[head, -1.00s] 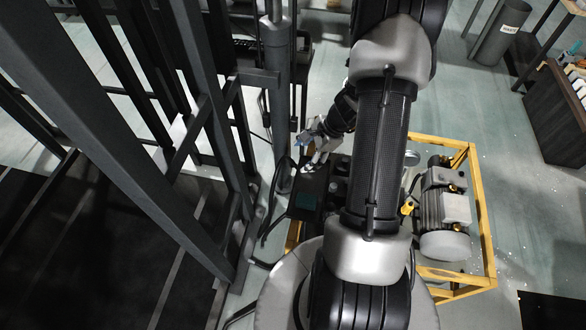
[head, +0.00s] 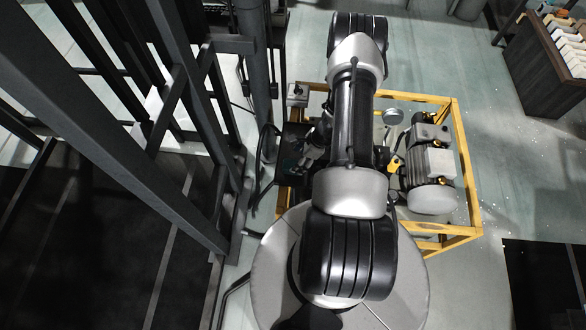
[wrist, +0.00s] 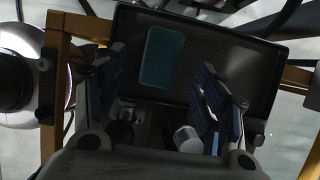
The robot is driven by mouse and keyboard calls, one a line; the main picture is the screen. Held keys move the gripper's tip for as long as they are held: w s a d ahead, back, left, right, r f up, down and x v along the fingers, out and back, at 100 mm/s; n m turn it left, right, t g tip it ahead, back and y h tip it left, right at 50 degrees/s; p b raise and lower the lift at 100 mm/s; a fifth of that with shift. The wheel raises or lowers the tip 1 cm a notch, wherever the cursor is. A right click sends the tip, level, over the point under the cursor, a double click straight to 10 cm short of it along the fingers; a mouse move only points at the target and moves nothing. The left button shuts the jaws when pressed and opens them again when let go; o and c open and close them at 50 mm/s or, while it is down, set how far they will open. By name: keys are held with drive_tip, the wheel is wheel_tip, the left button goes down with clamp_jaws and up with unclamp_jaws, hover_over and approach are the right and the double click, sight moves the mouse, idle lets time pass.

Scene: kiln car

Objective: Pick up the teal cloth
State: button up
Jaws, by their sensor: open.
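The teal cloth (wrist: 162,57) lies flat, as a small rectangle, in a dark shallow tray (wrist: 245,72) in the wrist view. A bit of the cloth (head: 289,163) also shows dimly in the head view, on the dark top at the left of the yellow frame. My gripper (wrist: 160,80) is open and empty. Its two fingers stand apart, one on each side of the cloth's lower part in the picture; the gap in height cannot be told. In the head view my arm and shadow hide most of the gripper.
A yellow frame (head: 462,165) surrounds the tray and a grey motor (head: 430,165). Small cylinders (wrist: 187,138) stand just in front of the tray. Dark steel posts (head: 255,60) rise close on the left. A dark cabinet (head: 540,70) stands at the far right. Open floor lies between.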

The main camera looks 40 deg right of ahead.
sight(293, 164)
drive_tip(key=shift+b+x, duration=1)
drive_tip(key=shift+x, duration=2.15)
drive_tip(key=shift+w+r, duration=0.1)
drive_tip(key=c, duration=1.2)
drive_tip(key=shift+o, duration=0.2)
drive_tip(key=shift+r, duration=0.15)
wheel_tip(293, 164, up, 20)
drive_tip(key=p, duration=0.6)
